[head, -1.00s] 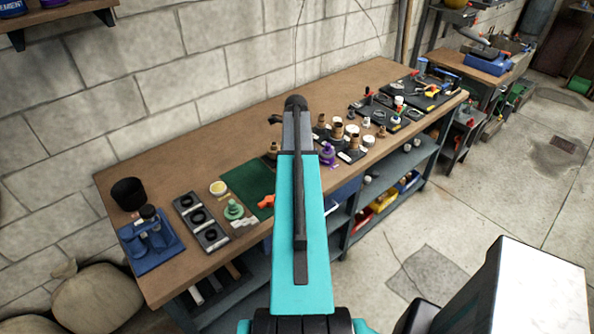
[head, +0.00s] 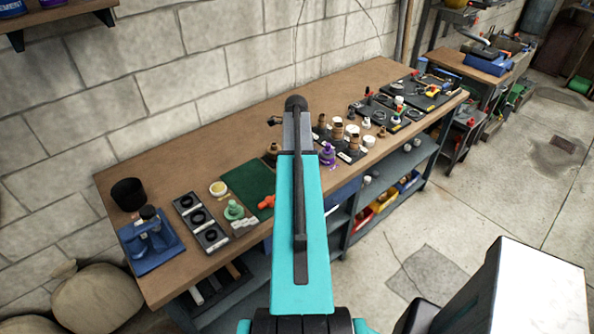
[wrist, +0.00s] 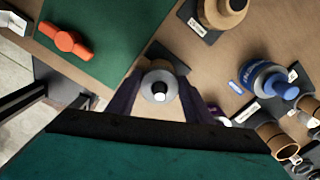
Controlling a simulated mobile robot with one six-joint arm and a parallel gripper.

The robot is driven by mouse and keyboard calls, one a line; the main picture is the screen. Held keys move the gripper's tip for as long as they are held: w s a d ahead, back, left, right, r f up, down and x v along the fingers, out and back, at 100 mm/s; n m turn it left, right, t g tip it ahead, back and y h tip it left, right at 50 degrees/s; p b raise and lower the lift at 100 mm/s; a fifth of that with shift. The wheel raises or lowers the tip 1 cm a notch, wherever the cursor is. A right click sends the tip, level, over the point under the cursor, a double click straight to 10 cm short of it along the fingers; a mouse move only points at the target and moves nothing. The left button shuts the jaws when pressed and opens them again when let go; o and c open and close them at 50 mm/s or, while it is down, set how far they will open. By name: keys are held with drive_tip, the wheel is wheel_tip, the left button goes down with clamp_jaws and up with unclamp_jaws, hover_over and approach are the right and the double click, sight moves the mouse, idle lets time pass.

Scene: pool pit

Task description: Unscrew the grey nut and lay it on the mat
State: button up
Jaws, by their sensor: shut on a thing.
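In the wrist view my gripper (wrist: 160,95) has its dark fingers on both sides of a round grey piece, the grey nut (wrist: 159,88), seen end-on with a pale cap-like centre. The fingers are shut on it. Whether it still sits on a thread is hidden. The green mat (wrist: 105,30) lies up and to the left of the gripper, with an orange fitting (wrist: 65,41) on it. In the head view the mat (head: 243,181) lies left of my arm, which hides the gripper and the nut.
A blue-labelled container (wrist: 262,78), a brown fitting on a dark plate (wrist: 222,12) and brown pipe pieces (wrist: 276,138) stand to the right in the wrist view. A blue stand (head: 150,245) and a dark tray of rings (head: 201,222) are at the bench's left end.

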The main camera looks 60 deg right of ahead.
drive_tip(key=shift+s+d+r+p, duration=0.1)
drive_tip(key=shift+s+r+p, duration=0.25)
drive_tip(key=shift+s+p, duration=0.05)
drive_tip(key=shift+c, duration=0.5)
drive_tip(key=shift+s+r+p, duration=0.1)
drive_tip(key=shift+r+p, duration=0.25)
drive_tip(key=shift+r, duration=0.5)
drive_tip(key=shift+w+r, duration=0.2)
drive_tip(key=shift+r, duration=0.15)
drive_tip(key=shift+r+p, duration=0.35)
drive_tip(key=shift+r, duration=1.05)
drive_tip(key=shift+c, duration=0.2)
drive_tip(key=shift+o, duration=0.2)
drive_tip(key=shift+s, duration=0.1)
